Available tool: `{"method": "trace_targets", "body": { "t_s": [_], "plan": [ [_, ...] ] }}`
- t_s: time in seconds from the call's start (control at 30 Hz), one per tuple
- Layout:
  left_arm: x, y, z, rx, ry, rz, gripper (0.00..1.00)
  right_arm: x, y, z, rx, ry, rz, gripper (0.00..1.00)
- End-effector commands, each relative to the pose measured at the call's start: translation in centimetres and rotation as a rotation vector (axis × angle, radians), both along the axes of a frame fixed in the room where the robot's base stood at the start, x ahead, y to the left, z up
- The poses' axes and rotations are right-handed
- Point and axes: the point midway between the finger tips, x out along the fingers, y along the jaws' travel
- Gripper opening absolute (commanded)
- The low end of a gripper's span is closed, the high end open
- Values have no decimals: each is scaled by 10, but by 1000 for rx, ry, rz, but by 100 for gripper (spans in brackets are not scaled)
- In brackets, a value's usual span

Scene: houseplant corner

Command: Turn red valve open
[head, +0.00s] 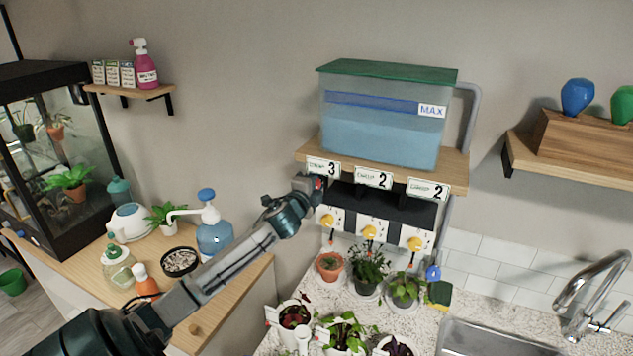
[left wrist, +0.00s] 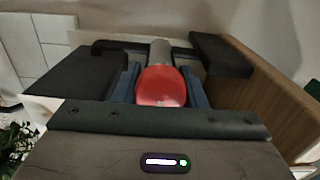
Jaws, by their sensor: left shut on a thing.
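The red valve knob (left wrist: 162,88) is a round red piece on a grey stem, seen close up in the left wrist view. My left gripper (left wrist: 160,90) is shut on it, with one dark blue finger on each side. In the head view my left gripper (head: 312,186) reaches up from the lower left to the left end of the tank shelf, by the "3" label. My right gripper is out of view.
A water tank (head: 380,120) with a green lid stands on the wooden shelf (head: 455,168) above the valve. Yellow dials (head: 369,232) and potted plants (head: 367,270) sit below. Bottles, a pump jug (head: 213,236) and a bowl (head: 179,262) stand left of my arm.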

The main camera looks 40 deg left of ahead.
Motion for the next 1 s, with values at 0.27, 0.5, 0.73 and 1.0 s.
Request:
{"method": "trace_targets", "body": {
  "t_s": [0.27, 0.5, 0.73, 1.0],
  "plan": [
    [0, 0, -2, 38, 14, 0, 15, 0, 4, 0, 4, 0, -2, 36],
    [0, 0, -2, 40, 16, 0, 15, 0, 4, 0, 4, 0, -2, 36],
    [0, 0, -2, 40, 16, 0, 58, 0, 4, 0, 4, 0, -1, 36],
    [0, 0, -1, 41, 14, 0, 58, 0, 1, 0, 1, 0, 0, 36]
  ]
}}
